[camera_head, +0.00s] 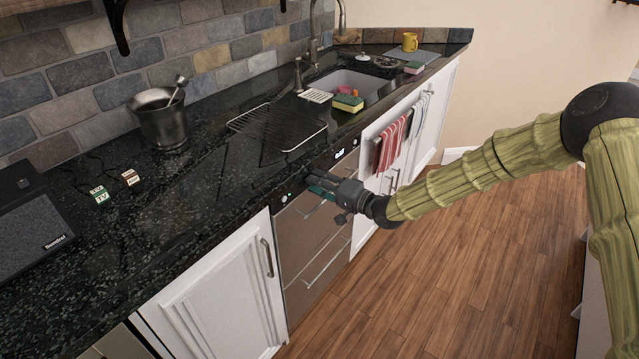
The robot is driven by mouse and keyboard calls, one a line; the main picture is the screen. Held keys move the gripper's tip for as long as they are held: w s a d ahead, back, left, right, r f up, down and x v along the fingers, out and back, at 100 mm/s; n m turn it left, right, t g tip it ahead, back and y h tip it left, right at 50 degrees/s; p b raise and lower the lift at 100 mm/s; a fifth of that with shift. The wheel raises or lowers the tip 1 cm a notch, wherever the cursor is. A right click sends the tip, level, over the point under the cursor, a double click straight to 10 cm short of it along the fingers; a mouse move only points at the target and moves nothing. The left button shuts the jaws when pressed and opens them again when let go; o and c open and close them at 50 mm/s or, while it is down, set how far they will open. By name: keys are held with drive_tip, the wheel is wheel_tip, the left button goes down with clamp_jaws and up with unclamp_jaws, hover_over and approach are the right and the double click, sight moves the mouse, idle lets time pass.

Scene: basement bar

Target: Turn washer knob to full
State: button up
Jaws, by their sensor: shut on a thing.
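The washer is a brown-grey front unit (305,245) built in under the dark counter, with a narrow control panel along its top edge. A small green light (289,195) shows at the panel's left end and a lit display (346,153) at its right. My gripper (312,184) reaches in from the right, level with the middle of the panel. Its fingers are shut on the washer knob at the panel. The knob is hidden by the fingers, so its angle cannot be read.
The dark counter (215,190) overhangs just above my gripper and holds a wire rack (275,128). Red-striped towels (392,143) hang right of the washer. A white cabinet door (225,305) is at left. The wooden floor (450,260) is clear.

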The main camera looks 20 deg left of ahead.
drive_tip(key=shift+s+f+m, duration=0.1)
drive_tip(key=shift+s+m, duration=0.05)
drive_tip(key=shift+m, duration=0.25)
drive_tip(key=o, duration=1.1)
drive_tip(key=shift+a, duration=0.1)
drive_tip(key=shift+c, duration=0.2)
drive_tip(key=v, duration=0.8)
